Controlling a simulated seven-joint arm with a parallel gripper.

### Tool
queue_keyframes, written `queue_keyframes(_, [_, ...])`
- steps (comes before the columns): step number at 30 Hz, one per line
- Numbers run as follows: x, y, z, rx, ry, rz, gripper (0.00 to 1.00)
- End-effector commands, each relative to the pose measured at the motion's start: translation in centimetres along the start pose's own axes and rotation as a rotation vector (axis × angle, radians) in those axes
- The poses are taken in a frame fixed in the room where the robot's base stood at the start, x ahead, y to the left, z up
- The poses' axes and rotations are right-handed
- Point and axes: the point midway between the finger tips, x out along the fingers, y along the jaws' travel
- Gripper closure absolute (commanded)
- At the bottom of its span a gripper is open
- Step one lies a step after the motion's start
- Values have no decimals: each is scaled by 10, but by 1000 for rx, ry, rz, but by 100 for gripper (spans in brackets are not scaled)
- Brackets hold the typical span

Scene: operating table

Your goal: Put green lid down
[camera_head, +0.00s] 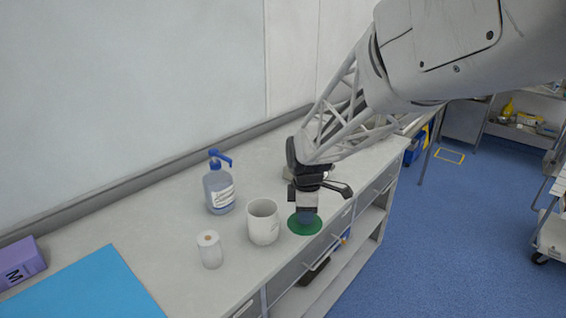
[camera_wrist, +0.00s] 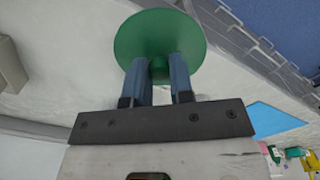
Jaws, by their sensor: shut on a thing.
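The green lid (camera_head: 305,224) is a flat green disc at the front edge of the counter, to the right of the white mug (camera_head: 263,222). In the wrist view the lid (camera_wrist: 160,35) fills the top middle, with its small knob between my two blue fingers. My gripper (camera_head: 307,216) points down over the lid; in the wrist view my gripper (camera_wrist: 160,70) is shut on that knob. Whether the lid touches the counter or hangs just above it, I cannot tell.
A white roll (camera_head: 210,250) stands left of the mug. A blue-topped pump bottle (camera_head: 219,184) stands behind. A blue mat (camera_head: 85,288) and a purple box (camera_head: 20,262) lie at the left. The counter's front edge (camera_head: 325,232) is close to the lid.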

Motion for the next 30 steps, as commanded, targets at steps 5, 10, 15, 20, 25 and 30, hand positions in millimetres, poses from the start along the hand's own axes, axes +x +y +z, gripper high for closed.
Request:
queue_keyframes(5, [21, 25, 21, 2, 0, -1, 100])
queue_keyframes(10, [32, 37, 31, 0, 0, 0, 100])
queue_keyframes(15, [35, 40, 34, 0, 0, 0, 100])
queue_keyframes(20, [35, 40, 34, -1, 0, 0, 100])
queue_keyframes(25, [35, 41, 34, -1, 0, 0, 100])
queue_keyframes(30, [36, 49, 32, -1, 0, 0, 100])
